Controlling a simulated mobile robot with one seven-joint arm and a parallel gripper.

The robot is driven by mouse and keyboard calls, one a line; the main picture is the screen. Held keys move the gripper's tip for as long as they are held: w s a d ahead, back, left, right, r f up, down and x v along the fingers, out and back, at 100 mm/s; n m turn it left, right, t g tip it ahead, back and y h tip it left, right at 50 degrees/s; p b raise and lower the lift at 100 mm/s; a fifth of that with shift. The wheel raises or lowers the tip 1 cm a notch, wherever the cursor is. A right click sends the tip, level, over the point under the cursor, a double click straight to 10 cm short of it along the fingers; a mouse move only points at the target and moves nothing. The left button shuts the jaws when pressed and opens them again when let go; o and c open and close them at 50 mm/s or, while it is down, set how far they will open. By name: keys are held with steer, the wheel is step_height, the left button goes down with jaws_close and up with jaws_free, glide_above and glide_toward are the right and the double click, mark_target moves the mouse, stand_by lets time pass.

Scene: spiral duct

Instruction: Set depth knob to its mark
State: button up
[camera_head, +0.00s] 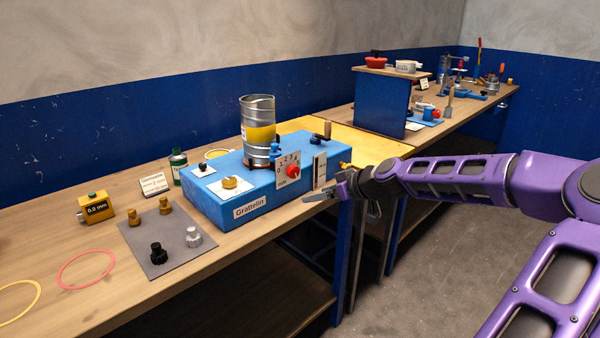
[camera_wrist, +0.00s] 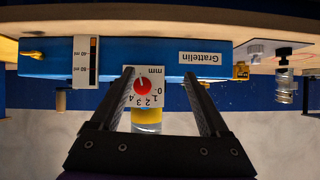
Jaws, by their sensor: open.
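The depth knob (camera_head: 293,171) is a small red round knob on a white dial plate (camera_head: 283,160) with numerals and "mm". The plate is on the front of the blue Grattelin machine (camera_head: 235,195). In the wrist view, which is upside down, the red knob (camera_wrist: 142,87) shows between my two fingers, nearer the left one. My gripper (camera_head: 335,195) is open and empty, in front of the machine and to the right of the knob in the head view. The knob's exact pointer setting and any target mark are too small to tell.
A metal duct piece with a yellow band (camera_head: 259,130) stands on the machine. A white gauge plate (camera_head: 319,170) is right of the dial. A grey mat (camera_head: 170,225) with several small knobs lies at left. The floor in front of the bench is clear.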

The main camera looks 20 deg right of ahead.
steer(key=n+t, duration=0.1)
steer(key=t, duration=0.1)
glide_toward(295, 171)
steer(key=x, duration=0.9)
steer(key=shift+w+f, duration=0.1)
steer(key=shift+w, duration=0.05)
jaws_close()
stand_by(0.5)
